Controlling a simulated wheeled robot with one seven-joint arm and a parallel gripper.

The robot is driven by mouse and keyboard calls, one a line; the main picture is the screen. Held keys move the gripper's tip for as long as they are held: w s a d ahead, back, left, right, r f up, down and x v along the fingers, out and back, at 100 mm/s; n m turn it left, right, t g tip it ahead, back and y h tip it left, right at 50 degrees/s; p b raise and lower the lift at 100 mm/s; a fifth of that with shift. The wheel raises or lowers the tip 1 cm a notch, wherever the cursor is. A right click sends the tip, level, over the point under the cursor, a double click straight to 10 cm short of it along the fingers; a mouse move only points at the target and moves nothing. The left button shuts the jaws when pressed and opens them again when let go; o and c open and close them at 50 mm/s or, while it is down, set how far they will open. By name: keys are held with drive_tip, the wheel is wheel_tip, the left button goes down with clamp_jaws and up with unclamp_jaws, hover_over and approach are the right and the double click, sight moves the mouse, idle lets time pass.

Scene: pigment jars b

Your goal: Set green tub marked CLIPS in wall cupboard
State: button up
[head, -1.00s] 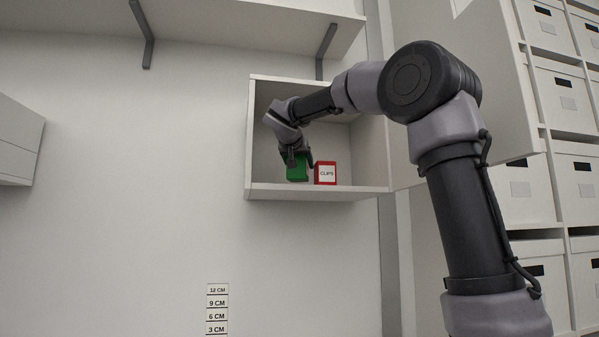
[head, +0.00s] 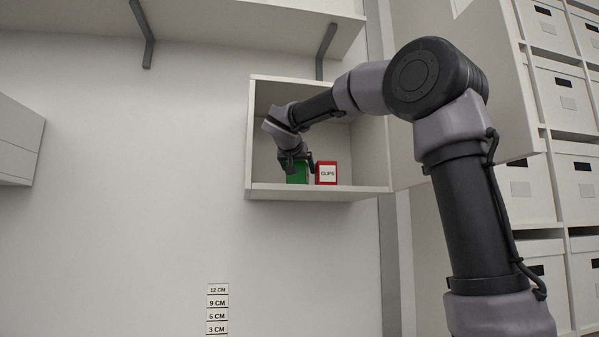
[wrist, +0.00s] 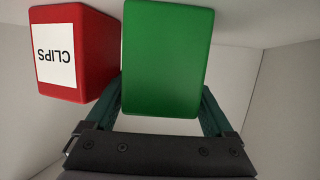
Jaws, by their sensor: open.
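A green tub (head: 297,178) stands on the floor of the open wall cupboard (head: 320,192), left of a red tub (head: 326,173) with a white CLIPS label. No label shows on the green tub's visible faces. My gripper (head: 297,165) is inside the cupboard, open, close at the green tub and covering part of it. In the wrist view the green tub (wrist: 165,55) fills the space ahead of my gripper (wrist: 162,95), with a finger at each side. The tub partly hides the fingertips. The red tub (wrist: 75,50) is close at its left there.
The cupboard's side walls and top enclose my gripper. A shelf (head: 200,20) with brackets runs above. A tall panel stands right of the cupboard, beside shelves of white boxes (head: 565,90). A height scale (head: 217,310) is on the wall below.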

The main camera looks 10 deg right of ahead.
drive_tip(key=v, duration=1.1)
drive_tip(key=shift+s+r, duration=0.1)
drive_tip(key=shift+s, duration=0.05)
drive_tip(key=shift+s, duration=0.1)
